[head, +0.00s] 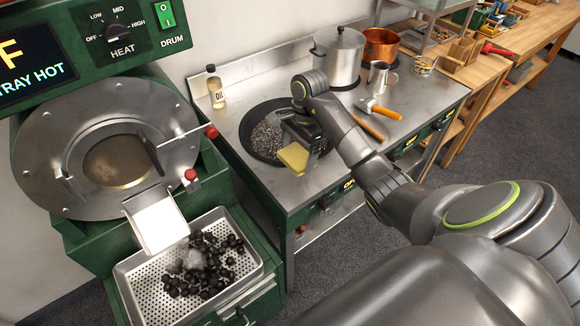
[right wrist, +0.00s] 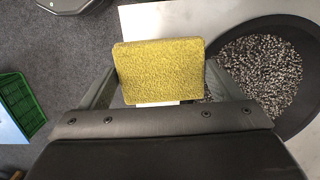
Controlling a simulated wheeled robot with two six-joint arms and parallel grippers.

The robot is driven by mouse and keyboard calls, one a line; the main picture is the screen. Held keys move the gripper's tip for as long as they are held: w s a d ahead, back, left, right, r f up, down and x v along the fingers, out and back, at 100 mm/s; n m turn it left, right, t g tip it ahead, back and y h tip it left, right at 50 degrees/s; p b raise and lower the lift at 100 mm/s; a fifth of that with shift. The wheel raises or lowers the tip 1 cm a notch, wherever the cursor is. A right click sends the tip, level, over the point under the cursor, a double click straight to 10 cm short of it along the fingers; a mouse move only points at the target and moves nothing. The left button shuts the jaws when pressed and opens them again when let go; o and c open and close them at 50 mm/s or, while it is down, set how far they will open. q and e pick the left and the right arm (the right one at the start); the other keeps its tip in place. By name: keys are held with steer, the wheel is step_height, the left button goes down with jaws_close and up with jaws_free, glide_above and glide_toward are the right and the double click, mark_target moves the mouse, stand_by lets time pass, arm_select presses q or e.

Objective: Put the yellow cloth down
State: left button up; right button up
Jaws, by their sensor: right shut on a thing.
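The yellow cloth (head: 294,157) is a small flat pad held in my right gripper (head: 304,148). In the right wrist view the cloth (right wrist: 160,70) sits between the two fingers, and the gripper (right wrist: 155,90) is shut on it. The cloth hangs over the front edge of the steel counter (head: 236,121), beside a dark round pan (head: 250,138) filled with grey granules. I cannot tell whether the cloth touches the counter. My left gripper does not show in the head view.
An oil bottle (head: 216,88) stands behind the pan. The green roaster (head: 30,120) and a perforated tray (head: 140,283) of dark chestnuts are at left.

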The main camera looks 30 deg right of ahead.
steer(key=b, duration=0.6)
glide_above(295, 185)
steer(key=f, duration=0.6)
steer(key=shift+w+d+f, duration=0.1)
steer(key=shift+d+f, duration=0.25)
steer(key=shift+f, duration=0.05)
step_height(295, 185, down, 3)
steer(key=b, duration=0.3)
steer(key=shift+f, duration=0.1)
steer(key=shift+f, duration=0.1)
steer(key=o, duration=0.7)
